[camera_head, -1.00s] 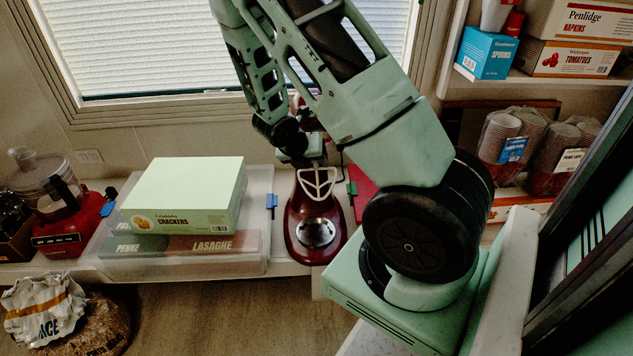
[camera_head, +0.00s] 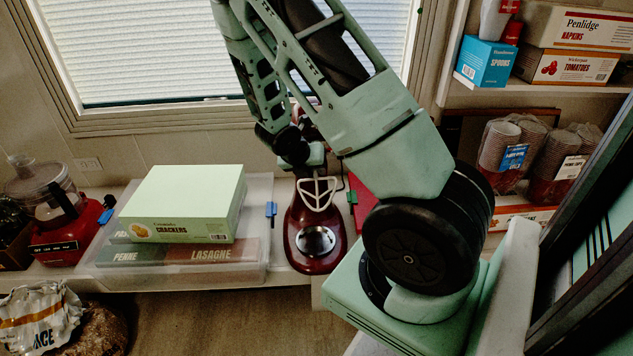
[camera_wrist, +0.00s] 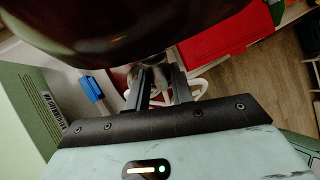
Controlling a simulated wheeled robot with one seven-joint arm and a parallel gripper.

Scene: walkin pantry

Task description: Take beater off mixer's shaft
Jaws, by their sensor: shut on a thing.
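The red stand mixer (camera_head: 316,240) stands on the counter under the window; its round silver bowl plate (camera_head: 316,241) is bare. The white flat beater (camera_head: 318,192) hangs above the plate. In the wrist view the mixer's dark head (camera_wrist: 125,25) fills the top, with the metal shaft (camera_wrist: 150,60) below it. My gripper (camera_wrist: 160,75) is under the head, its two dark fingers closed on the upper part of the beater, whose white loop (camera_wrist: 198,88) shows beside and behind them. In the head view my arm hides most of the mixer head. I cannot tell whether the beater is still on the shaft.
A crackers box (camera_head: 185,200) sits on a clear lidded bin (camera_head: 255,262) left of the mixer. A red item (camera_head: 362,200) lies on its right. A food processor (camera_head: 62,215) stands at far left. Shelves with boxes (camera_head: 567,65) and bagged cups (camera_head: 515,150) are at right.

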